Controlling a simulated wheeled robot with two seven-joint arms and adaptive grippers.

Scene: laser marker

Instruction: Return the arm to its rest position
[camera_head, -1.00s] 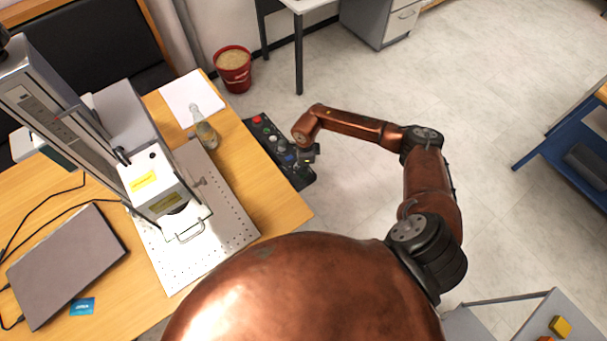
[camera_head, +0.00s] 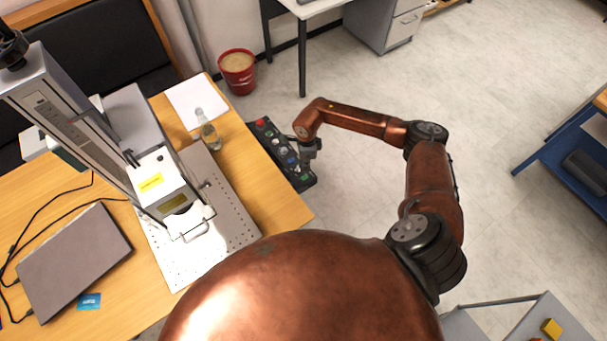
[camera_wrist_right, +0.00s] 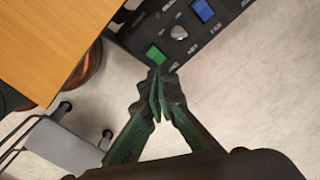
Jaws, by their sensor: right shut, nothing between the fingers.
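My right arm (camera_head: 428,185) is copper-coloured and reaches forward, then bends left toward the table. My right gripper (camera_head: 308,158) is beside the right part of the black control panel (camera_head: 266,130). In the right wrist view the gripper (camera_wrist_right: 158,100) is shut with its fingertips together and nothing between them. The fingertips appear close to the green button (camera_wrist_right: 155,54) of the panel; I cannot tell whether they touch it. My left gripper and left arm do not show.
The wooden table (camera_head: 255,185) carries the laser marker (camera_head: 160,185), its perforated plate (camera_head: 225,200), a bottle (camera_head: 209,135) and a laptop (camera_head: 75,260). A red bucket (camera_head: 237,78) stands on the floor behind. A blue-framed table (camera_head: 560,150) is at right. Open floor lies between.

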